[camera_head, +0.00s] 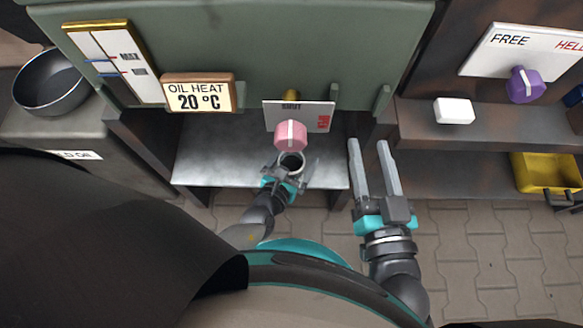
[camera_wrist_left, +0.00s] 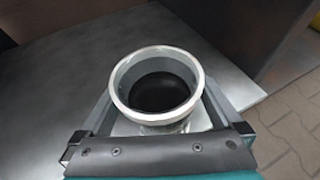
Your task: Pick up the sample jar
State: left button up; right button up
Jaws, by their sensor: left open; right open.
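The sample jar (camera_head: 291,164) is a small round jar with a pale rim and a dark inside. It is upright at the metal shelf (camera_head: 215,165), below the pink knob. In the left wrist view the jar (camera_wrist_left: 157,88) is seen from above, between the fingers. My left gripper (camera_head: 290,172) is open with one finger on each side of the jar; I cannot tell whether they touch it. My right gripper (camera_head: 371,150) is open and empty, its fingers pointing up the picture, right of the shelf.
A pink knob (camera_head: 290,135) on a white plate hangs just above the jar. The "OIL HEAT 20 °C" sign (camera_head: 198,93) is left of it. A dark bowl (camera_head: 50,82) is at far left. A white block (camera_head: 454,110), a purple knob (camera_head: 525,85) and a yellow tray (camera_head: 548,172) are at right.

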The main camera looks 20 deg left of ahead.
pick_arm(q)
jog(key=c, duration=1.3)
jog(key=shift+c, duration=0.7)
jog(key=shift+r, duration=0.15)
